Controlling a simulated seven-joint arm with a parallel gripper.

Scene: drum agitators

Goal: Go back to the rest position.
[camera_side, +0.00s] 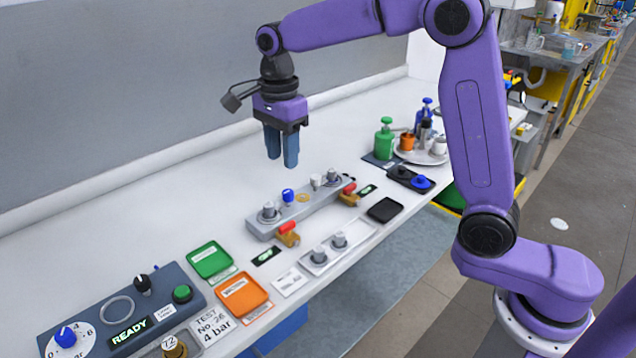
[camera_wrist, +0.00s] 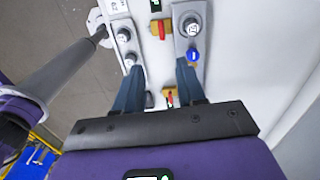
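My gripper (camera_side: 282,160) hangs in the air above the white bench, left of and above the grey manifold block (camera_side: 325,200), pointing down. Its two blue fingers are apart with nothing between them. In the wrist view the fingers of my gripper (camera_wrist: 160,75) stand apart. Between and beyond them show the bench, a red-handled valve (camera_wrist: 169,97) and part of the grey block (camera_wrist: 190,35). The block carries several grey knobs and a blue knob (camera_side: 288,195). No object is held.
A control panel (camera_side: 105,310) reading READY stands front left. Green (camera_side: 210,259) and orange (camera_side: 243,295) trays lie beside it. A tray with two grey fittings (camera_side: 337,252) sits at the bench's front edge. Bottles (camera_side: 384,140) and cups stand at the right end. A grey wall backs the bench.

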